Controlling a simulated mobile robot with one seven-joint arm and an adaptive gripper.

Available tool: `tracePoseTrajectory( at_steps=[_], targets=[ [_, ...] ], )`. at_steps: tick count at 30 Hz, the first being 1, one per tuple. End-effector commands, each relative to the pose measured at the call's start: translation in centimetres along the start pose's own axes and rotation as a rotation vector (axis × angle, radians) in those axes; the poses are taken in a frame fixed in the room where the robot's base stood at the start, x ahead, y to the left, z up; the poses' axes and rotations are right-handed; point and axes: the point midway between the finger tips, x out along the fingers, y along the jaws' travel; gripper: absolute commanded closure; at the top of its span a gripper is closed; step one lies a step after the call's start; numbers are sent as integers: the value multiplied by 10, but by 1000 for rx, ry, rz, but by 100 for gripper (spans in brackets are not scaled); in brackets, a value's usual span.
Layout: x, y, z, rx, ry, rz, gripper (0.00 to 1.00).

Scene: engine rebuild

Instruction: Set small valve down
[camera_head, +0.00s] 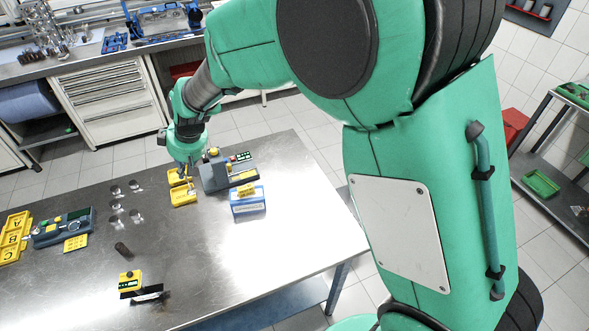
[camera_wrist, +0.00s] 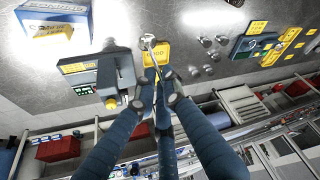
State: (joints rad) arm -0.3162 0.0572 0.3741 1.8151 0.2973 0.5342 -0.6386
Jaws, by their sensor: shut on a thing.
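The small valve (camera_wrist: 150,45) is a thin silver piece, seen in the wrist view between my fingertips and over a yellow tray (camera_wrist: 163,52). My gripper (camera_wrist: 156,82) has blue fingers and is shut on the valve. In the head view my gripper (camera_head: 181,168) is low over the yellow trays (camera_head: 184,198), beside the grey device; the valve is too small to make out there. The tray's lettering is partly covered by the valve and fingers. I cannot tell whether the valve touches the tray.
A grey measuring device (camera_head: 212,178) stands close right of the trays, with a blue-white box (camera_head: 248,207) in front. Several silver valves (camera_head: 116,207) stand to the left. Yellow lettered bins (camera_head: 12,240) and a dark case (camera_head: 50,237) are farther left.

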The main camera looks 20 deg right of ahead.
Motion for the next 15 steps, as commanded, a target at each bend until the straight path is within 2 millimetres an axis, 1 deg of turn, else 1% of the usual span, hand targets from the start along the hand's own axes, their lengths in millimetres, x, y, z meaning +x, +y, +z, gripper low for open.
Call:
tracePoseTrajectory(
  at_steps=[1,3,11,15],
  targets=[
    [-5,17,10,28,2,13,100],
    [-10,37,22,63,3,29,100],
    [-32,105,74,191,5,87,100],
    [-43,137,105,259,5,118,100]
  ],
)
